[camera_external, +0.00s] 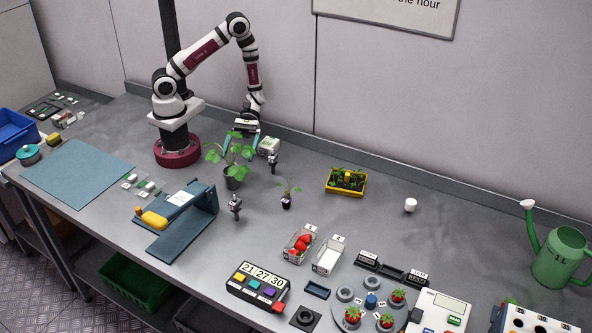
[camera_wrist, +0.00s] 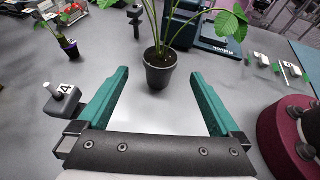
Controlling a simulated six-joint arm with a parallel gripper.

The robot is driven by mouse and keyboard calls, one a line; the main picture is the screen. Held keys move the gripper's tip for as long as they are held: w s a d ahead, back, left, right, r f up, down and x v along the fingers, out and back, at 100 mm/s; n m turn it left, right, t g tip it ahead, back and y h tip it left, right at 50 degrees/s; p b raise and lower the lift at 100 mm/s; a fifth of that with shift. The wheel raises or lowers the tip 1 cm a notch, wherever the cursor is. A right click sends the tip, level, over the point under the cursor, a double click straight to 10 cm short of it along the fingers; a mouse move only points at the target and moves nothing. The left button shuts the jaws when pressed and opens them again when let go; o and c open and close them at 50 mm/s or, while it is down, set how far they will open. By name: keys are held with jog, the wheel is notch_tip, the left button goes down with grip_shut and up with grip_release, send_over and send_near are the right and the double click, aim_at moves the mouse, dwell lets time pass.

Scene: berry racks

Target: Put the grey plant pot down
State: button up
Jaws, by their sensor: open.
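The grey plant pot (camera_external: 233,180) stands upright on the grey table in front of my base, with a leafy green plant growing from it. It also shows in the wrist view (camera_wrist: 158,76), just beyond the fingertips and roughly centred between them. My gripper (camera_wrist: 160,78) is open and empty, with its two teal fingers spread wide to either side of the pot and apart from it. In the external view my gripper (camera_external: 241,140) is behind the plant, and the leaves partly hide its fingers.
A small purple pot (camera_external: 286,201) with a seedling stands to the right. Metal posts (camera_external: 236,207) stand in front of the pot and at its right (camera_external: 273,162). A dark teal stand (camera_external: 190,222) is at front left. Table around the pot is mostly bare.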

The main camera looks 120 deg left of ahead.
jog(key=shift+s+a+r, duration=0.15)
jog(key=shift+a+r, duration=0.05)
jog(key=shift+a, duration=0.35)
jog(key=shift+s+r+m, duration=0.15)
jog(key=shift+r+m, duration=0.15)
jog(key=s+d+r+m+g+y, duration=0.4)
jog(key=s+r+m+g+y, duration=0.25)
jog(key=m, duration=0.55)
jog(key=s+a+r+m+t+y, duration=0.2)
jog(key=s+r+m+y, duration=0.4)
jog(key=m, duration=0.8)
notch_tip(320, 180, up, 3)
jog(key=shift+a+f+y, duration=0.2)
jog(key=shift+a+y, duration=0.7)
jog(key=shift+y, duration=0.25)
